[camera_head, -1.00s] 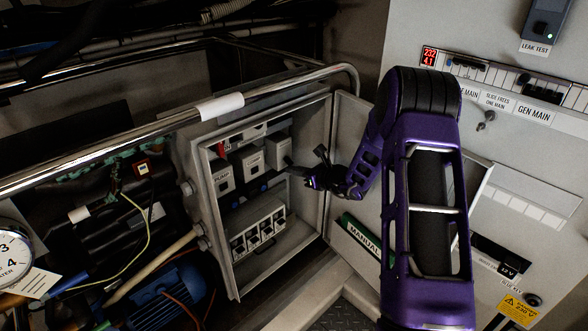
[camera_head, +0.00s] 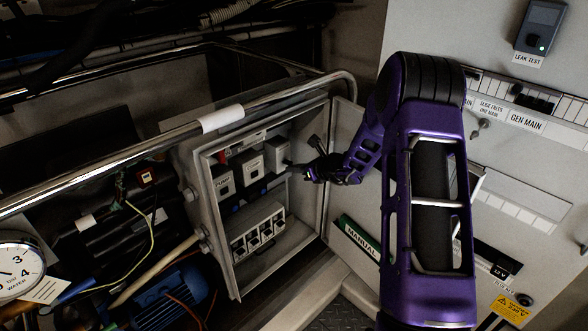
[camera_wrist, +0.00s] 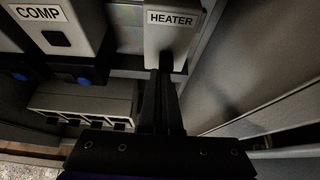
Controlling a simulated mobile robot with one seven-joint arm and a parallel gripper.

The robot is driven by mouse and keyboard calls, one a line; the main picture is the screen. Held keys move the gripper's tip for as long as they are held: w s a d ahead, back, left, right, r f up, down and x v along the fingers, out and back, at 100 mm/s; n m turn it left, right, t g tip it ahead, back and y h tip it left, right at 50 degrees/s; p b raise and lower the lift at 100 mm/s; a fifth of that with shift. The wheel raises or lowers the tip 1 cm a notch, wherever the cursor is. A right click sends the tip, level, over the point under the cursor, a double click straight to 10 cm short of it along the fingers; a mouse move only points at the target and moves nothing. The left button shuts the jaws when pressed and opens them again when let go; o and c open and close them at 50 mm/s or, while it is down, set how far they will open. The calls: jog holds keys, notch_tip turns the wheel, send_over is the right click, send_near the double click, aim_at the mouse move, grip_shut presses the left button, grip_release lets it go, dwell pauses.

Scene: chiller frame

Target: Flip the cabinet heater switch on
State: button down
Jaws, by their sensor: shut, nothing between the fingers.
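The heater switch unit is a light grey box labelled HEATER (camera_wrist: 172,18) at the top centre of the wrist view. It is the rightmost switch box (camera_head: 278,150) in the open cabinet in the head view. My gripper (camera_wrist: 164,75) is shut and empty, with its dark fingers pointing at the lower front of the HEATER box. In the head view my gripper (camera_head: 292,168) is at the lower right of that box. The fingertips overlap the dark toggle area, so I cannot tell touch or the lever's position.
The COMP box (camera_wrist: 65,25) with its toggle stands left of the heater. Below is a grey block with several sockets (camera_head: 258,232). The open cabinet door (camera_head: 352,215) is close on the right. A metal rail (camera_head: 130,145) crosses in front of the cabinet top.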

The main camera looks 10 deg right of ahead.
jog(key=shift+r+g, duration=0.2)
jog(key=shift+g, duration=0.2)
jog(key=shift+r, duration=0.1)
jog(key=shift+r+p, duration=0.45)
jog(key=shift+r, duration=0.1)
jog(key=shift+w+r, duration=0.15)
jog(key=shift+r, duration=0.15)
jog(key=shift+a+r, duration=0.1)
notch_tip(320, 180, down, 5)
jog(key=s+d+b, duration=0.1)
jog(key=b, duration=0.2)
jog(key=s+d+r, duration=0.1)
jog(key=s+r, duration=0.1)
jog(key=r, duration=0.2)
jog(key=s+d+r+p, duration=0.1)
jog(key=s+r, duration=0.1)
jog(key=r, duration=0.3)
jog(key=shift+s+d+h, duration=0.25)
jog(key=shift+d+h, duration=0.05)
